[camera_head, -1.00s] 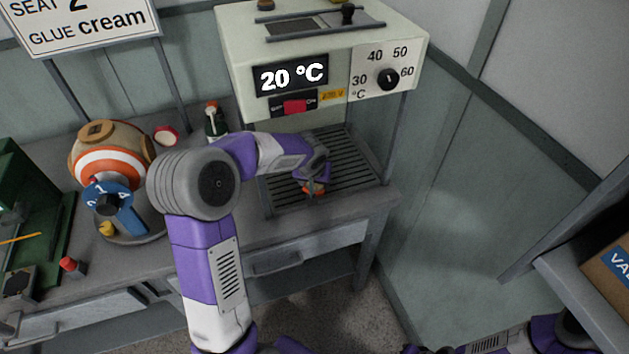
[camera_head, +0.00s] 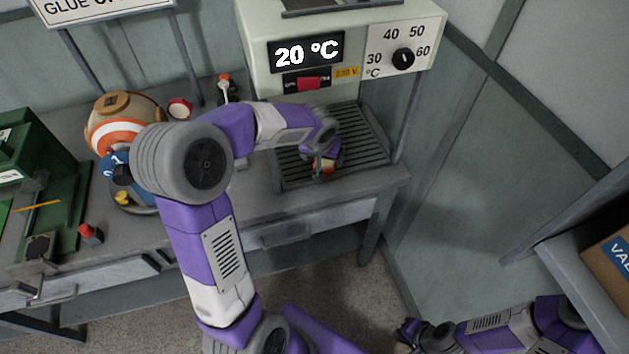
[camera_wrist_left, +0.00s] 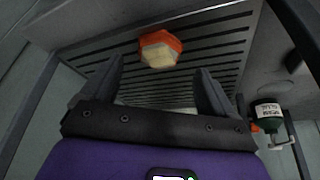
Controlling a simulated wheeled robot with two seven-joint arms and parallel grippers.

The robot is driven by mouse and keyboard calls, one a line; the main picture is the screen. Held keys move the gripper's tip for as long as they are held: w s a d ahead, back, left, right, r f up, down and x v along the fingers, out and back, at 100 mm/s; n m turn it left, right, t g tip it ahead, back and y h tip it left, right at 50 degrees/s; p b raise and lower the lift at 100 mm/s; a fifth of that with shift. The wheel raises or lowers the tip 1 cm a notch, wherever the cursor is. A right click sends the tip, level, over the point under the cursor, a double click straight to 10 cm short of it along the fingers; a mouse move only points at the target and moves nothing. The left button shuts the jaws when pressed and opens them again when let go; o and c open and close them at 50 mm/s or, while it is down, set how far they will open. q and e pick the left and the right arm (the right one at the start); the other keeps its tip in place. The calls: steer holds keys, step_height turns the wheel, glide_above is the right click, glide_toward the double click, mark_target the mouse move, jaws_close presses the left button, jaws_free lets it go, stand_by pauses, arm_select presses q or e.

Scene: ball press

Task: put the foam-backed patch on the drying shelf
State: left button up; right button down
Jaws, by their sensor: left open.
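The foam-backed patch (camera_head: 326,168), orange with a cream pad, lies on the slatted drying shelf (camera_head: 362,150) under the heater box, near the shelf's front. In the left wrist view the patch (camera_wrist_left: 160,48) shows whole on the dark slats (camera_wrist_left: 205,45), just beyond my fingertips. My left gripper (camera_wrist_left: 158,72) is open, its two fingers apart with nothing between them. In the head view my left gripper (camera_head: 322,155) is right by the patch, partly covering it. My right gripper (camera_head: 408,332) is at the bottom edge, away from the bench; its fingers are unclear.
The heater box (camera_head: 375,75) reads 20 °C above the shelf, on posts. To the left stand a small bottle (camera_head: 226,90), a striped ball (camera_head: 122,128), a green press (camera_head: 30,150) and a red-capped item (camera_head: 90,233). A cardboard box (camera_head: 608,260) sits at right.

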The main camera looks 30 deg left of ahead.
arm_select(q)
steer(key=s+d, duration=0.3)
steer(key=s, duration=0.6)
steer(key=s+d+f+m+g+h, duration=0.1)
steer(key=s+d+f+g+h, duration=0.15)
steer(key=d+f, duration=0.55)
steer(key=s+d+f+m+g+h, duration=0.1)
steer(key=s+d+f+h, duration=0.3)
steer(key=f, duration=0.7)
steer(key=s+d+f, duration=0.5)
steer(key=s+f, duration=0.1)
steer(key=f, duration=0.5)
steer(key=shift+n+y, duration=0.35)
steer(key=shift+n, duration=0.05)
steer(key=shift+d, duration=0.1)
